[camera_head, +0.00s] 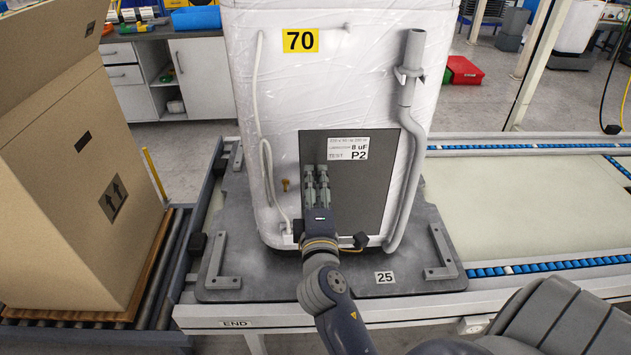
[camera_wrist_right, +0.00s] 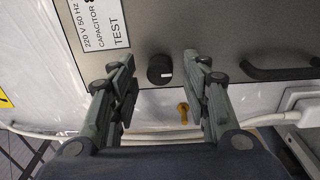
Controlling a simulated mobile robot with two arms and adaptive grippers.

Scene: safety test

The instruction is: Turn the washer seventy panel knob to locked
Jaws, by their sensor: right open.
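The washer (camera_head: 375,45) marked with a yellow 70 sign (camera_head: 300,40) stands upright in clear wrap on a dark base plate (camera_head: 240,262). A grey panel (camera_head: 372,188) with a white label (camera_head: 347,148) is on its near side. In the right wrist view a round black knob (camera_wrist_right: 160,70) with a small white mark at its right edge sits on the panel. My right gripper (camera_head: 316,172) is open, its fingers on either side of the knob; contact cannot be told. In the head view the gripper hides the knob. My left gripper is not in view.
A brass-coloured piece (camera_wrist_right: 183,112) is just beside the panel, near my fingers. A black handle (camera_wrist_right: 283,73) is on the panel's right in the wrist view. A grey hose (camera_head: 412,170) runs down the washer's right side. A large carton (camera_head: 75,190) stands at left.

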